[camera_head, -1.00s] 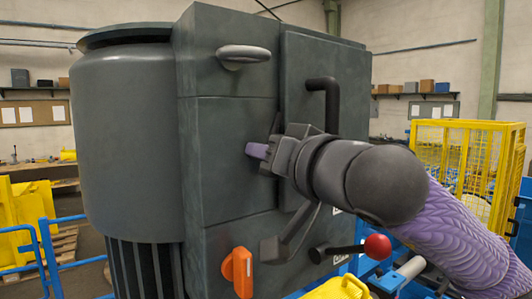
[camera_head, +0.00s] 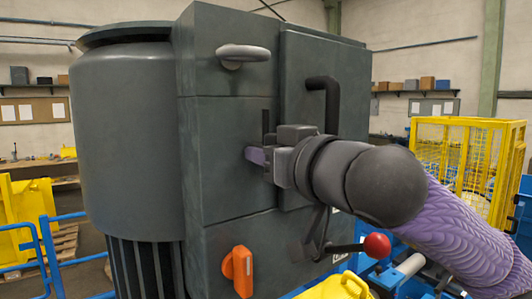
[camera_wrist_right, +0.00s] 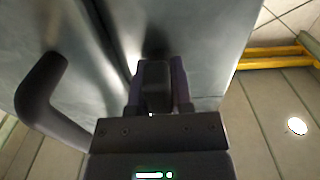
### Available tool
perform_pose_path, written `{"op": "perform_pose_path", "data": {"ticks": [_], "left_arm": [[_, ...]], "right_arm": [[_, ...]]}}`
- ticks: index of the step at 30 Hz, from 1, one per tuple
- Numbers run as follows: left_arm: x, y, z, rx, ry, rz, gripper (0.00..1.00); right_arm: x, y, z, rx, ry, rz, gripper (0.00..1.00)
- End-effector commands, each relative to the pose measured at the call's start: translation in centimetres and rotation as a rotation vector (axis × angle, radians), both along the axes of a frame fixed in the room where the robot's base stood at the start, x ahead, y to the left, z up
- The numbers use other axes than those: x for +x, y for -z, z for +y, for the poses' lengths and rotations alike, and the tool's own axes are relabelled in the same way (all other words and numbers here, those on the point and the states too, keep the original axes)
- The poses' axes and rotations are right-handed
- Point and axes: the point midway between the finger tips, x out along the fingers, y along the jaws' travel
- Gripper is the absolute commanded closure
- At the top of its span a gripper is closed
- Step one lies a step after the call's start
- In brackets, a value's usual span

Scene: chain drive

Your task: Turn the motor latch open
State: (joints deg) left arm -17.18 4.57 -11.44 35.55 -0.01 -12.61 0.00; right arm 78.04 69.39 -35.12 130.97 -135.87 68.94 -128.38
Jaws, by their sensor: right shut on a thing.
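The large grey motor housing (camera_head: 225,130) fills the middle of the head view. My right gripper (camera_head: 257,156) is at its front face, with purple fingertips close to the panel. In the right wrist view, the gripper (camera_wrist_right: 158,75) is shut on a dark block between its fingers, which looks like the motor latch (camera_wrist_right: 156,92). In the head view the latch is mostly hidden behind my gripper, so its exact angle is hard to tell. My left gripper is not in view.
A grey handle (camera_head: 243,53) sits above my gripper and a black bent handle (camera_head: 331,92) to its upper right. An orange knob (camera_head: 238,270) and a red-ball lever (camera_head: 376,246) are below. A yellow cage (camera_head: 465,155) stands at the right.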

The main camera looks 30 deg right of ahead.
Motion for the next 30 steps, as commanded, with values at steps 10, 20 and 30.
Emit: {"op": "perform_pose_path", "data": {"ticks": [10, 20, 30], "left_arm": [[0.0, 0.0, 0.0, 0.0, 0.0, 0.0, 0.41], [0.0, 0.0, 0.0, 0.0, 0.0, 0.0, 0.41], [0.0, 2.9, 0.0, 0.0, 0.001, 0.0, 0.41]], "right_arm": [[0.0, 0.3, 0.1, -0.002, -0.002, 0.009, 0.56], [0.0, 0.1, 0.0, 0.001, 0.0, 0.003, 0.38], [-6.7, 0.4, -0.6, -0.001, 0.002, -0.002, 0.38]]}}
